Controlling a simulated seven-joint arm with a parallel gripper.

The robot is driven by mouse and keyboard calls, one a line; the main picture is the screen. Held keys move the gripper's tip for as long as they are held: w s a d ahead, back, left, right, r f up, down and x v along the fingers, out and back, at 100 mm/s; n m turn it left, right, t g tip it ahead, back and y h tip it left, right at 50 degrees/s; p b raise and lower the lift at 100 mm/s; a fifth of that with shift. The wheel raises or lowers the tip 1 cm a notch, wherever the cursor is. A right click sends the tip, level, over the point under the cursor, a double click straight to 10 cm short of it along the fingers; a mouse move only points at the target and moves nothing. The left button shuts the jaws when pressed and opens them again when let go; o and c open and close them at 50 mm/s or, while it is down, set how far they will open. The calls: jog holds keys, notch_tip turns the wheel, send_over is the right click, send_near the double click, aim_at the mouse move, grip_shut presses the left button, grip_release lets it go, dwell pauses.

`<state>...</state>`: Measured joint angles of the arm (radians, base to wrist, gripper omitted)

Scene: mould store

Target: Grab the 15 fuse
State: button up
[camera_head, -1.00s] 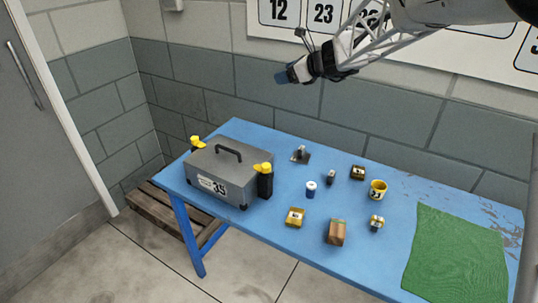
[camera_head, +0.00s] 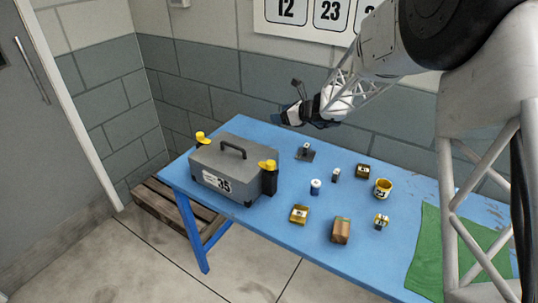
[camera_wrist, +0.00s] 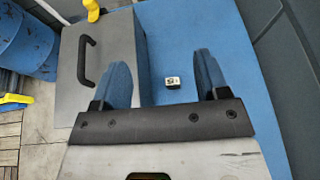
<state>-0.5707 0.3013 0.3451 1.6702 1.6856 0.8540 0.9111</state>
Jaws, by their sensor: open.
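I cannot tell for sure which item is the 15 fuse; the small labels are too small to read. A grey piece on a dark base (camera_head: 305,152) stands nearer the wall. My gripper (camera_head: 288,115) is open and empty, above the table's back edge. In the wrist view, a small dark block with a pale marked face (camera_wrist: 173,83) shows between the open fingers of my gripper (camera_wrist: 162,66), well below them.
A grey toolbox marked 35 (camera_head: 222,170) with yellow-topped parts fills the table's left end. A green mat (camera_head: 428,255) lies at right. The blue table's front left is bare.

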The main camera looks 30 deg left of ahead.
notch_tip(320, 180, down, 16)
jog(key=shift+f, duration=0.15)
jog(key=shift+a, duration=0.1)
jog(key=shift+x, duration=1.2)
jog(key=shift+a+f, duration=0.1)
jog(key=shift+a, duration=0.05)
jog(key=shift+x, duration=2.45)
jog(key=shift+w, duration=0.1)
jog(key=shift+c, duration=0.5)
jog(key=c, duration=0.9)
jog(key=shift+r, duration=0.2)
